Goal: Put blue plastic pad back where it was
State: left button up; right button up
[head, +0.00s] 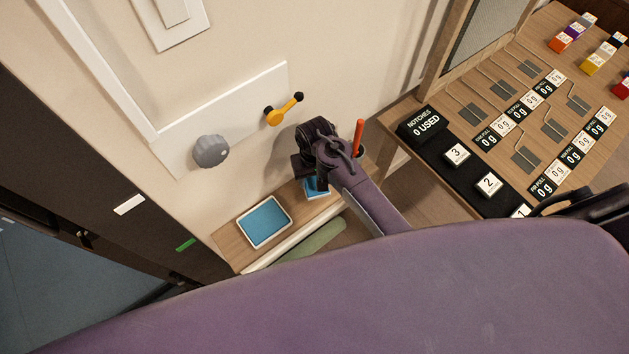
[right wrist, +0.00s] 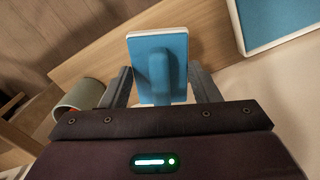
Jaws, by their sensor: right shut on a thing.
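The blue plastic pad (right wrist: 160,65) has a white edge and a raised blue grip in its middle. In the right wrist view it is between the two fingers of my right gripper (right wrist: 162,84), which is shut on it. In the head view my right gripper (head: 312,180) hides most of the pad (head: 316,189), over or on the wooden shelf (head: 232,243). I cannot tell if the pad touches the shelf. A white-rimmed tray with a blue inside (head: 264,222) lies left of the pad, apart from it. My left gripper is not in view.
A grey knob (head: 211,151) and a yellow lever (head: 284,109) stick out from the wall panel above the shelf. A red-orange stick (head: 358,138) stands behind my right gripper. A grey-green cup (right wrist: 84,95) is left of it. A table with number cards (head: 489,184) stands right.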

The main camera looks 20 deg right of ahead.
aim_at(314, 184)
jog(key=shift+w+f, duration=0.2)
jog(key=shift+f, duration=2)
jog(key=o, duration=0.9)
jog(key=shift+r, duration=3.75)
